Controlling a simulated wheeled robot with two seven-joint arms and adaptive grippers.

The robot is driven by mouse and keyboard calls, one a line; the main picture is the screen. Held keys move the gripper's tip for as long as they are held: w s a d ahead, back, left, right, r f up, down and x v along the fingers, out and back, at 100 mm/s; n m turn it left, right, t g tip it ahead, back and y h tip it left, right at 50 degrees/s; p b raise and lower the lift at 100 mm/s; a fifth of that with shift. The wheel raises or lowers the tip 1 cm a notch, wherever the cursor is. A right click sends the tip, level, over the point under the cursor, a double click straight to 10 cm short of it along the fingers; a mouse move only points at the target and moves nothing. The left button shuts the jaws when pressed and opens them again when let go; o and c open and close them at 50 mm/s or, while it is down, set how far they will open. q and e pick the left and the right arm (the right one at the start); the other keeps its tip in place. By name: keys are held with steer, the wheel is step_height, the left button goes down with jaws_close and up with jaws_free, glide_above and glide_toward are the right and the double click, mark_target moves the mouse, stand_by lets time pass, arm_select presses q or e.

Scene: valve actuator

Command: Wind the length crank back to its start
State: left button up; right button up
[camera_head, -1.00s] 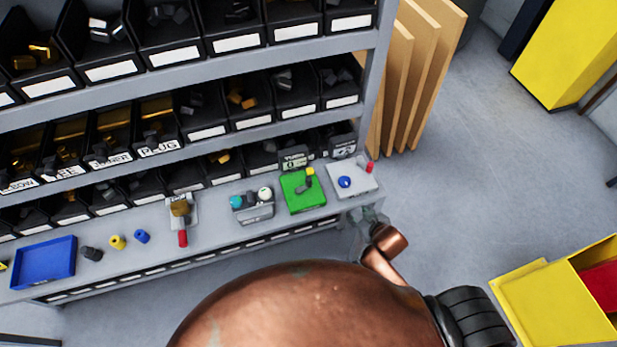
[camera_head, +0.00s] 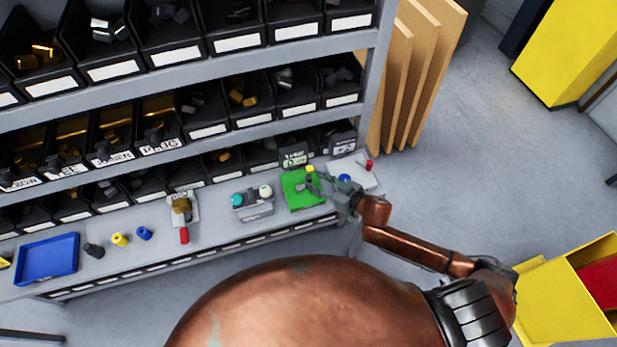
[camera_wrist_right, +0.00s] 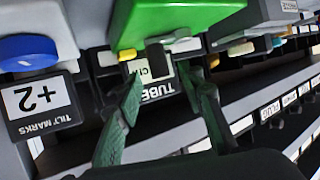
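The green station (camera_head: 303,195) is on the bench, with a yellow knob (camera_head: 309,169) and dark crank parts on top. I take this as the length crank; its arm is partly hidden by my gripper. Its dark sign (camera_head: 295,159) reads "TUBE" in the right wrist view (camera_wrist_right: 150,85), where the number is not readable. My right gripper (camera_head: 325,184) is over the right side of the green station. In the right wrist view my fingers (camera_wrist_right: 163,92) are apart, below the green plate (camera_wrist_right: 180,20), with nothing clearly held. My left gripper is not in view.
To the right, a light plate (camera_head: 352,170) carries a blue knob (camera_head: 344,178) and a red handle (camera_head: 370,165); its sign (camera_wrist_right: 42,100) reads "+2 TILT MARKS". A grey holder (camera_head: 254,211) with balls stands left. Shelves of bins rise behind.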

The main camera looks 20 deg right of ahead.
mark_target(311, 179)
steer(key=shift+x, duration=2.3)
steer(key=shift+c, duration=0.2)
jaws_close()
